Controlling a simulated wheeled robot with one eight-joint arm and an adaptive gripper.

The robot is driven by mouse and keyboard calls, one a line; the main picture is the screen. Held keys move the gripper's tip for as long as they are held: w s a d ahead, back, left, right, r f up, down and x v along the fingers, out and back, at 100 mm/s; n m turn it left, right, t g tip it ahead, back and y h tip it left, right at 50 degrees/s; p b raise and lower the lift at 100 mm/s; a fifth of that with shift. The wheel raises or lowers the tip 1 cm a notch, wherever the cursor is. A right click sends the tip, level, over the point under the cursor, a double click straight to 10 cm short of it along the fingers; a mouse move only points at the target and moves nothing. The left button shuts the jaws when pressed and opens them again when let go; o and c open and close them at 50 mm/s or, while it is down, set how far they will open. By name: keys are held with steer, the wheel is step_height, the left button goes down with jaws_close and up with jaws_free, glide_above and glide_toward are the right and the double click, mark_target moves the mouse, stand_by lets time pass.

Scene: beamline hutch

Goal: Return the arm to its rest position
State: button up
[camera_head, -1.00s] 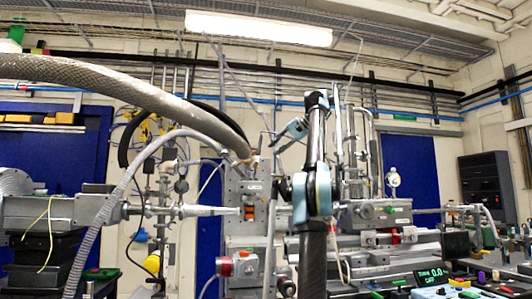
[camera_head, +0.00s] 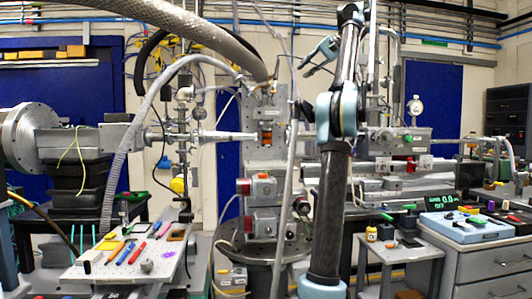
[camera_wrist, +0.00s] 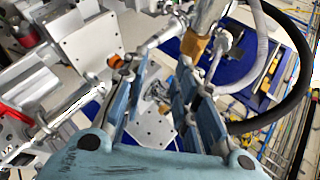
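My arm stands folded upright in the middle of the head view, its elbow (camera_head: 337,115) above its shoulder (camera_head: 322,285). The forearm rises to the top edge. My gripper (camera_head: 305,62) hangs at the upper left of the forearm and looks small there. In the wrist view my gripper (camera_wrist: 160,78) has its two blue finger pads apart, with a clear gap between them. Nothing is held; background equipment shows through the gap.
A grey beamline chamber (camera_head: 265,100) with pipes stands behind the arm. A tray of pens and small tools (camera_head: 108,268) is at the lower left. A small side table (camera_head: 425,252) and a drawer cabinet (camera_head: 490,262) stand at the right. A braided hose (camera_head: 190,25) arches across the upper left.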

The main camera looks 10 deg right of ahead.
steer(key=shift+f, duration=0.1)
steer(key=s+a+f+n+g+h, duration=0.15)
steer(key=s+a+f, duration=0.3)
steer(key=f, duration=0.55)
steer(key=s+a+f+g+h, duration=0.1)
steer(key=s+a+f+h, duration=0.3)
steer(key=f, duration=0.7)
steer(key=s+a+f+n+g+y, duration=0.1)
steer(key=s+a+f, duration=0.2)
steer(key=s+f, duration=0.5)
steer(key=s+f+h, duration=0.1)
steer(key=s+f, duration=0.5)
steer(key=f, duration=0.8)
steer(key=s+f+n+h, duration=0.1)
steer(key=s+f, duration=0.6)
steer(key=f, duration=0.8)
steer(key=s+f+n+h, duration=0.1)
steer(key=s+f, duration=0.6)
steer(key=f, duration=0.8)
steer(key=shift+a+f+h, duration=0.15)
steer(key=shift+a+h, duration=0.3)
steer(key=shift+h, duration=0.4)
steer(key=shift+n, duration=0.25)
steer(key=shift+w+f, duration=0.2)
steer(key=shift+w, duration=0.2)
